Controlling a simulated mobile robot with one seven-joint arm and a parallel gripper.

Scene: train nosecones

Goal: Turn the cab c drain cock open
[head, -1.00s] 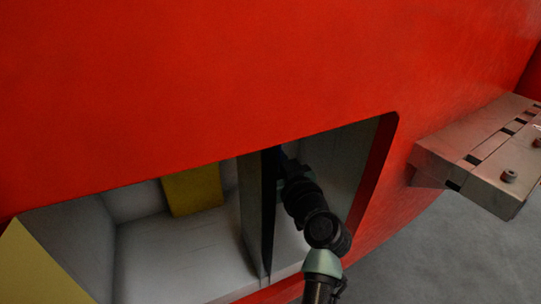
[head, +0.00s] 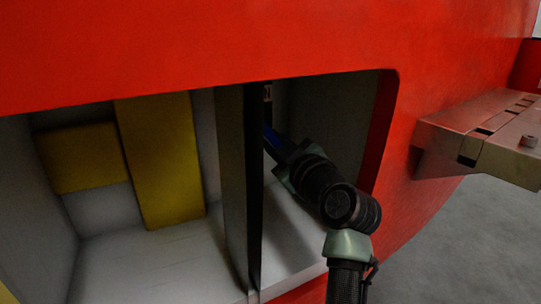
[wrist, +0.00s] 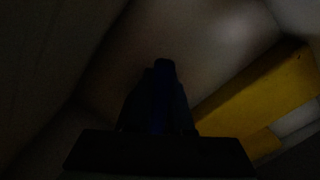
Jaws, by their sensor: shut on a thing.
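My gripper (wrist: 160,72) shows as a dark shape at the bottom middle of the wrist view. It is shut on a dark blue part (wrist: 160,118), which looks like the drain cock's handle. The picture is too dark to show the cock's body or how far it is turned. In the head view my arm reaches into the right compartment of the red nosecone's opening. A bit of blue (head: 271,142) shows there beyond my wrist, beside the divider. The fingertips are hidden in that view.
A dark upright divider (head: 235,190) stands close left of my arm. Yellow bars (head: 160,160) are in the left compartment. The red shell (head: 250,40) hangs over the opening. A small marked label (head: 267,92) is high beside the divider. A metal step (head: 480,140) juts out at right.

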